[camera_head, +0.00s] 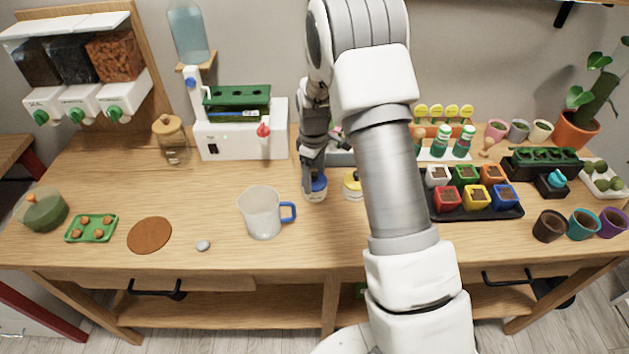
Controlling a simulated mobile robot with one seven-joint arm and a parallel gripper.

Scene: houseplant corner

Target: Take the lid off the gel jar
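A small white jar with a blue lid (316,187) stands upright on the wooden table near the middle. A second small pale jar with a yellow top (352,186) stands just to its right, partly hidden by my arm. I cannot read a label on either, so I cannot tell which is the gel jar. My gripper (312,178) points down at the blue-lidded jar, with its dark fingers right at the lid. I cannot tell whether they touch it or how far apart they are. The blue lid appears to be on its jar.
A clear jug (263,212) with a blue handle stands close on the left of the jar. A white machine (240,130) stands behind on the left. A black tray of coloured pots (510,211) is right of my arm. The front table strip is mostly clear.

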